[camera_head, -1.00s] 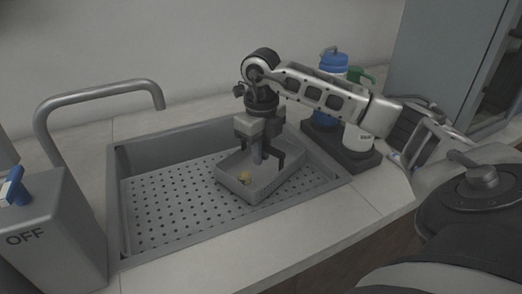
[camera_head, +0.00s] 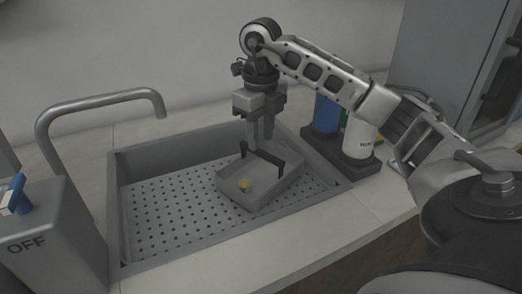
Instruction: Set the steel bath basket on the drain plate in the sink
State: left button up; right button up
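My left gripper is out of view.
The sink rim (camera_head: 190,257) surrounds the plate, whose left part is clear. A faucet (camera_head: 100,98) arches over the left side, beside a grey box marked OFF (camera_head: 50,230). Bottles (camera_head: 359,138) stand in a dark tray (camera_head: 340,163) right of the sink.

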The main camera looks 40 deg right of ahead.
notch_tip(320, 180, up, 5)
jog(key=shift+f+p, duration=0.1)
jog(key=shift+p, duration=0.7)
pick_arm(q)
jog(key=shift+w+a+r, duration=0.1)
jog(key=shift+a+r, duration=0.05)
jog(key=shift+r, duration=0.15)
pick_arm(e)
jog(key=shift+r, duration=0.25)
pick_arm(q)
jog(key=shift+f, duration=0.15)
pick_arm(e)
jog(key=shift+r, duration=0.1)
